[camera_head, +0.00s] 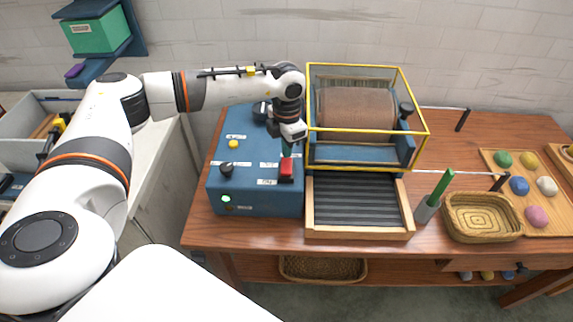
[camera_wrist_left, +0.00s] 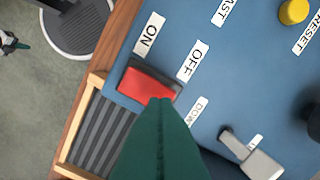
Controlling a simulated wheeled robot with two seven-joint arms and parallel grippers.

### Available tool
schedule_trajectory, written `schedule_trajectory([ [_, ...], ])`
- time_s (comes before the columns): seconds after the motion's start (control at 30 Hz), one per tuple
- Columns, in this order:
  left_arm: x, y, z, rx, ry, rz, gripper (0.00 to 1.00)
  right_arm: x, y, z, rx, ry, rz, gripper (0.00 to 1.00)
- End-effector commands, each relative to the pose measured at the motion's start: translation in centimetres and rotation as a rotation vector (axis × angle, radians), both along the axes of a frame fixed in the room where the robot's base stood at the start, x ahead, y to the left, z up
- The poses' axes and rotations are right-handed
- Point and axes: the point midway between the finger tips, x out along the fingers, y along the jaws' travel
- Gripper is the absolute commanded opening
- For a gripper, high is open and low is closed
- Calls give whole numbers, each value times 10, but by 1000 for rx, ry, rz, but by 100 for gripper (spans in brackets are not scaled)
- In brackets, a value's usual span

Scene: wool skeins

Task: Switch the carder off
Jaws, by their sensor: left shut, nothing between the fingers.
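The carder's blue control box (camera_head: 245,190) stands at the left of the wooden table. A red switch (camera_head: 286,168) sits at its right front; it also shows in the wrist view (camera_wrist_left: 148,86), near an ON label (camera_wrist_left: 148,33) and an OFF label (camera_wrist_left: 192,60). I cannot tell which way the switch is tilted. A small green light (camera_head: 225,198) shows at the box's front left. My left gripper (camera_head: 287,153) is shut and empty. Its green fingertips (camera_wrist_left: 160,100) overlap the switch's edge in the wrist view; contact is unclear. My right gripper is out of view.
A yellow button (camera_head: 233,144) and a black knob (camera_head: 227,169) are on the box. The carder's drum (camera_head: 356,108) stands under a yellow-edged guard (camera_head: 367,130) to the right. A wicker basket (camera_head: 482,217) and a green-handled tool (camera_head: 440,188) stand farther right.

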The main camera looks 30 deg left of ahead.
Motion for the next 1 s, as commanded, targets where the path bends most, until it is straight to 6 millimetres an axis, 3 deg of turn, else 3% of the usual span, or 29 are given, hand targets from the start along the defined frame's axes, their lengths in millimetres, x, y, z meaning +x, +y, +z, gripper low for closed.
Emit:
schedule_trajectory([
  [1.0, 0, 0, -14, 0, 0, 0, 0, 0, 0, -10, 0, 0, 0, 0],
])
